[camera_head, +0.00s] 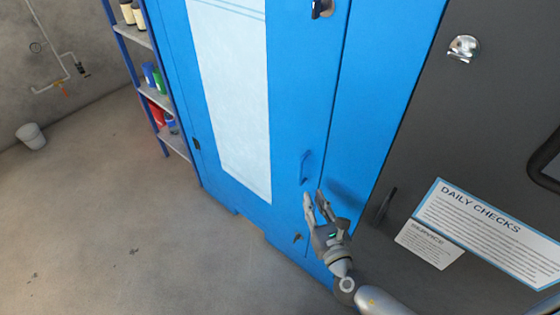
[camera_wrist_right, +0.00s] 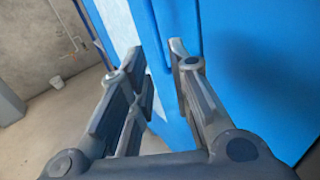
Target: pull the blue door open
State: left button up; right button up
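The blue door (camera_head: 288,80) is a tall cabinet door with a large pale panel (camera_head: 232,90) on it, and it looks closed along its right seam. A blue bar handle (camera_head: 305,167) stands near the door's right edge. My right gripper (camera_head: 314,194) is open and empty, with its fingertips just below the handle in the head view. In the right wrist view the gripper (camera_wrist_right: 156,56) has its two fingers spread before the blue door (camera_wrist_right: 170,20). I cannot tell whether a fingertip touches the door. My left gripper is not in view.
A dark grey cabinet (camera_head: 430,120) with a "DAILY CHECKS" sign (camera_head: 490,230) stands close on the right. A blue-framed shelf (camera_head: 150,95) with bottles and cans is left of the door. A white bucket (camera_head: 31,136) stands far left. The concrete floor (camera_head: 110,230) before the door is clear.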

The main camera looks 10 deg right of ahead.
aim_at(301, 173)
jog(key=w, duration=0.7)
jog(key=w+a+r, duration=0.1)
jog(key=w, duration=0.2)
jog(key=shift+w+p, duration=0.4)
jog(key=shift+c, duration=0.2)
grip_shut()
